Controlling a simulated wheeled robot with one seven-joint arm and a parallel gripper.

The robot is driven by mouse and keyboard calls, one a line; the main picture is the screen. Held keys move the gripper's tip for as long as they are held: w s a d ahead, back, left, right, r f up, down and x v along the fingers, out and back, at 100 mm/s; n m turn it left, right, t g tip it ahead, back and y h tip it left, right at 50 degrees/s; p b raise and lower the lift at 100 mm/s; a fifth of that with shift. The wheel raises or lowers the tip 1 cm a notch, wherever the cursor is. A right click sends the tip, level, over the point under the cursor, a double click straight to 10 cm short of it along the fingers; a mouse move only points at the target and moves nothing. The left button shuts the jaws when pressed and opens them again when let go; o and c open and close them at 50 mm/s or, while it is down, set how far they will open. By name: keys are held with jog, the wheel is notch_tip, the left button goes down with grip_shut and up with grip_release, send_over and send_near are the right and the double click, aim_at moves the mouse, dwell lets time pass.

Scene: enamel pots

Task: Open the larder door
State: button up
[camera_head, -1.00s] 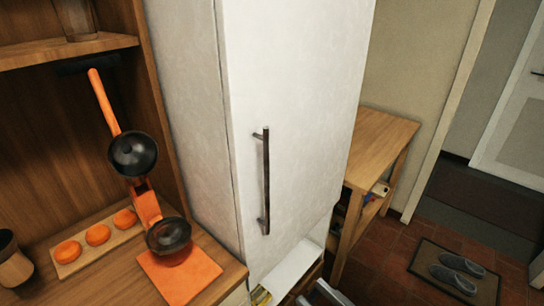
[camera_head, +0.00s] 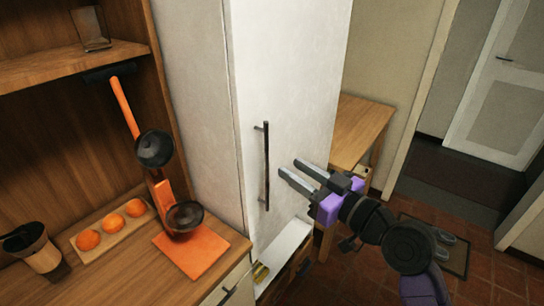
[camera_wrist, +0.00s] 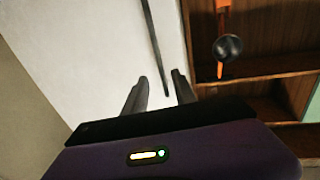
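The larder is a tall white cupboard whose door (camera_head: 295,85) looks shut. Its dark vertical bar handle (camera_head: 266,165) is on the left part of the door front. The handle also shows in the wrist view (camera_wrist: 155,45), running down toward the space between the fingers. My gripper (camera_head: 287,168) is to the right of the handle in the head view, fingers apart with nothing between them. It points at the handle and appears apart from it. In the wrist view the two grey fingers (camera_wrist: 158,84) are spread.
A wooden table (camera_head: 358,130) stands at right behind the larder. An open shelf (camera_head: 285,245) lies below the door. Slippers lie on a mat (camera_head: 455,262).

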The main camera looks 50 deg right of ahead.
jog(key=w+d+p, duration=0.1)
jog(key=w+p, duration=0.1)
jog(key=w, duration=0.5)
jog(key=shift+w, duration=0.25)
jog(key=shift+d, duration=0.1)
jog(key=shift+c, duration=0.2)
grip_shut()
dwell(0.9)
